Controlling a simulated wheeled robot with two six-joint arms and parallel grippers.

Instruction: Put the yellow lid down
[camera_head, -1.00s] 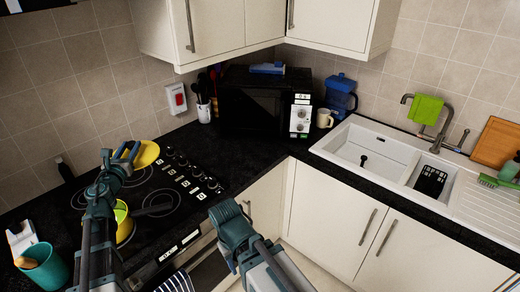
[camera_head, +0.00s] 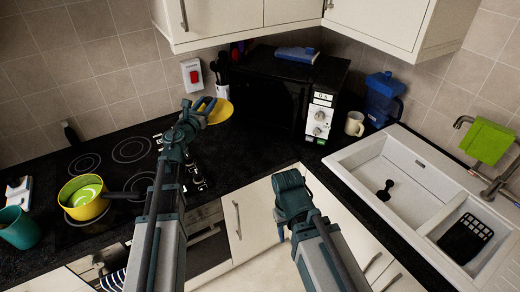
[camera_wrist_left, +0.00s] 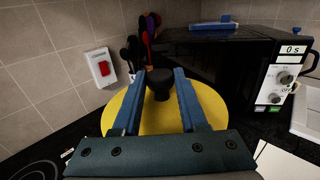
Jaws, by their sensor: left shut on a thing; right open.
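The yellow lid (camera_head: 221,111) is at my left gripper (camera_head: 203,106), over the black counter between the hob and the microwave. In the left wrist view the lid (camera_wrist_left: 205,104) spreads under the fingers, and its black knob (camera_wrist_left: 160,82) is between the two blue fingers of my left gripper (camera_wrist_left: 162,85). The gripper is shut on the knob. I cannot tell whether the lid touches the counter. The yellow pan (camera_head: 84,198), green inside, stands uncovered on the hob at the left. My right gripper (camera_head: 281,231) is open and empty, low in front of the cupboards.
A black microwave (camera_head: 270,95) stands right of the lid, with utensils (camera_head: 221,70) behind. The hob (camera_head: 110,165) is at the left, with a teal cup (camera_head: 18,228) beside it. A mug (camera_head: 354,123) and white sink (camera_head: 385,165) are right. Counter before the microwave is clear.

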